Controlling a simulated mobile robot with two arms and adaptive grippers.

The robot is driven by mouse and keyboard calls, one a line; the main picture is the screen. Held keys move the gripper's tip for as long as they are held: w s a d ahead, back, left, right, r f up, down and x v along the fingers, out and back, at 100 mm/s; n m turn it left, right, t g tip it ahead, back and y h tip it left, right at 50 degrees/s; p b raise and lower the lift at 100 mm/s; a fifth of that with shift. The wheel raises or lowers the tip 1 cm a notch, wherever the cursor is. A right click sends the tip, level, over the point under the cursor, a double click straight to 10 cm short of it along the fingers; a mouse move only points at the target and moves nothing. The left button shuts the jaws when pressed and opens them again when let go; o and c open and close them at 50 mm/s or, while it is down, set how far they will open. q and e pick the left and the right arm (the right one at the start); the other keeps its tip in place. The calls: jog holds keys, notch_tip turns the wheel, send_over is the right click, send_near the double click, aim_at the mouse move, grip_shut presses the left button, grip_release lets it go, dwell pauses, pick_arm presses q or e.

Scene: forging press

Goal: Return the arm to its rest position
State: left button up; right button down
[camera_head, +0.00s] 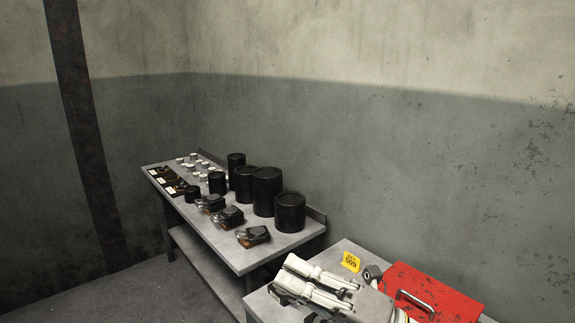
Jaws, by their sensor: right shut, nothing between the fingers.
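My right gripper (298,277) shows at the bottom, right of centre, with its pale fingers pointing left. It is shut and empty, above the near grey table (345,250). Its lower parts are cut off or hard to make out at the bottom edge. My left gripper is not in view.
A red toolbox (432,292) with a metal handle and a yellow tag (351,262) are close right of and behind my right gripper. A second grey table (213,235) holds black canisters (267,191) and dark tool-like items (254,236). A wall stands behind; floor is clear at lower left.

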jog(key=w+d+f+m+t+h, duration=0.25)
jog(key=d+m+t+h, duration=0.3)
jog(key=m, duration=0.35)
jog(key=w+d+f+m+t+h, duration=0.1)
jog(key=w+d+m+t+h, duration=0.25)
jog(key=m+t+h, duration=0.5)
jog(key=s+d+f+m+g+h, duration=0.2)
jog(key=d+f+m+g+h, duration=0.1)
jog(key=d+f+m, duration=0.4)
jog(key=s+d+f+m+g+h, duration=0.1)
jog(key=d+f+m+g+h, duration=0.25)
jog(key=f, duration=0.55)
jog(key=s+f+m+g, duration=0.3)
jog(key=s+f+g, duration=0.3)
jog(key=s+f, duration=0.45)
jog(key=s+f+m+g, duration=0.3)
jog(key=s+f+g, duration=0.4)
jog(key=s, duration=0.6)
jog(key=s+f+b+x, duration=0.1)
jog(key=s+x, duration=0.2)
jog(key=x, duration=1)
jog(key=s+b+x, duration=0.1)
jog(key=s+x, duration=0.2)
jog(key=x, duration=1.1)
jog(key=s+d+f+g, duration=0.1)
jog(key=s+d+f, duration=0.2)
jog(key=s+f, duration=1.4)
jog(key=shift+f+b, duration=0.25)
jog(key=shift+b, duration=0.15)
jog(key=shift+s, duration=0.15)
